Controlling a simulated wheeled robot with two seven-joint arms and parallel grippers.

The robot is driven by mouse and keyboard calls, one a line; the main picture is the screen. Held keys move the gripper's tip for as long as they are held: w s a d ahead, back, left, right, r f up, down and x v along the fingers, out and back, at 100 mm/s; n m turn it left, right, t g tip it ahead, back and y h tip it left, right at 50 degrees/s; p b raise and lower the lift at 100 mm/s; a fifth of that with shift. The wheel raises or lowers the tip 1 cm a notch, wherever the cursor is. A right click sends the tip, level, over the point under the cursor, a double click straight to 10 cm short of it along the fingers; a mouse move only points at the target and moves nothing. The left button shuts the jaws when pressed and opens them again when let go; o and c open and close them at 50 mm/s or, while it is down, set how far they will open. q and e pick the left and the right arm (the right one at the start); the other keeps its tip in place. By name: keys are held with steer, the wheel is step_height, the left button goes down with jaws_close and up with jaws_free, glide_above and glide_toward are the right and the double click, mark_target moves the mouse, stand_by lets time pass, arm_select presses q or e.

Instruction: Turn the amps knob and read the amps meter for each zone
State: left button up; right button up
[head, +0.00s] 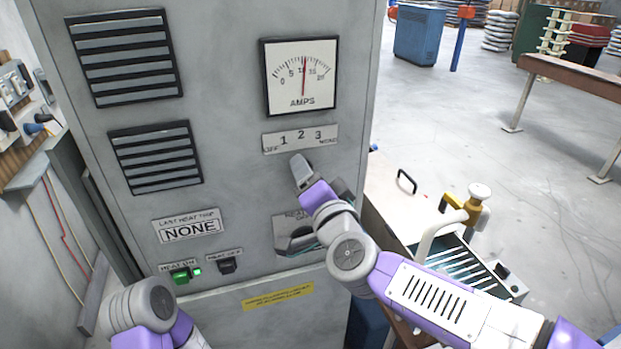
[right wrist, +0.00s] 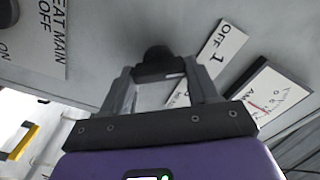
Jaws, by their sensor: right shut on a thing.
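The amps meter (head: 301,77) is a white square dial high on the grey cabinet. Its needle stands near upright, close to the 10 mark. The black amps knob (right wrist: 157,58) sits just below that plate. My right gripper (right wrist: 160,74) is shut on the knob in the right wrist view. In the head view my right gripper (head: 304,180) covers the knob, so its setting cannot be read. My left arm shows at the lower left, but its gripper is out of view.
The "last heat trip" plate (head: 188,227) reads NONE. Below it are a lit green heat-on button (head: 181,277) and a black heat-off switch (head: 227,266). A bench with a slatted device (head: 465,265) stands right of the cabinet. Open floor (head: 450,120) lies beyond.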

steer(key=shift+r, duration=0.15)
steer(key=o, duration=0.8)
steer(key=shift+o, duration=1.3)
steer(key=shift+w, duration=0.15)
steer(key=v, duration=0.7)
steer(key=shift+s, duration=0.3)
